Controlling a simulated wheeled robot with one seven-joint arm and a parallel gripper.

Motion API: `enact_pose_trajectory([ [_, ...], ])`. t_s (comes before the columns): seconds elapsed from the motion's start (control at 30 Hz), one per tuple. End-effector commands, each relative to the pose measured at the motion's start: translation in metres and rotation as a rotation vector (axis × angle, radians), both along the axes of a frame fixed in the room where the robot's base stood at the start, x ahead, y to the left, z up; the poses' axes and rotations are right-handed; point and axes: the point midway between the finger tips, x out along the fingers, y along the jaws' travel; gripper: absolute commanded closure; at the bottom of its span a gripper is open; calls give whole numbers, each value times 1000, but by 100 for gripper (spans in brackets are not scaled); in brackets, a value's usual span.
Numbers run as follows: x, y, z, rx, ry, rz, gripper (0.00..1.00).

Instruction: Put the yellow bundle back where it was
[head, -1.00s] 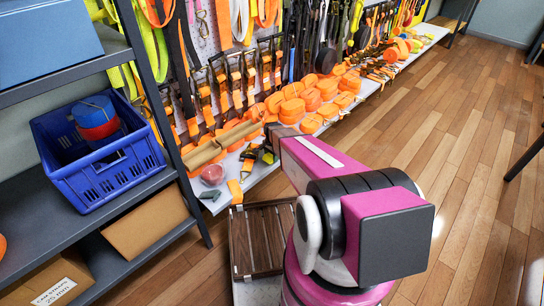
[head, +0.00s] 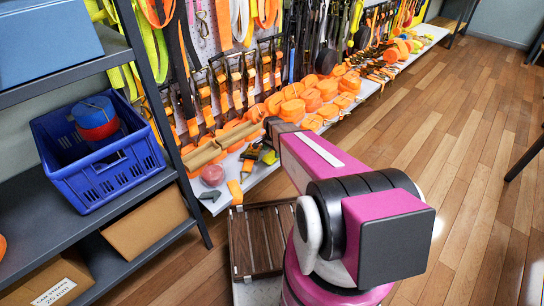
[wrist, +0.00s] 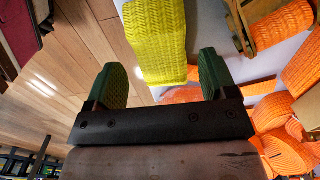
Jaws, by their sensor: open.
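The yellow bundle (wrist: 158,42) is a folded, woven strap in the wrist view, in front of my gripper. Its near end lies level with the gap between the fingers. My gripper (wrist: 160,72) has two green finger pads standing wide apart, with visible room on both sides of the bundle. It is open, and I cannot tell whether either pad touches the bundle. In the head view a small yellow patch (head: 269,157), probably the bundle, shows beside the front end of my arm; the arm hides most of my gripper there.
Orange strap rolls (head: 292,110) crowd the pale shelf (head: 262,177) below the hanging straps. A reddish ball (head: 212,174) sits near its left end. A blue crate (head: 98,165) stands on the left rack, and a slatted wooden crate (head: 257,240) is below. The wooden floor at right is clear.

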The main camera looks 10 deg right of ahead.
Motion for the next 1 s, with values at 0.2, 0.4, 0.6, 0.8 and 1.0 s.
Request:
enact_pose_trajectory([
  [0.2, -2, 0, 46, 0, -2, 0, 22],
  [0.4, -1, 0, 73, 0, -1, 0, 22],
  [0.6, -8, 0, 87, 0, 0, 24, 22],
  [0.8, -69, -2, 123, 0, -2, 255, 22],
  [1.0, -154, -4, 171, -1, -3, 627, 22],
])
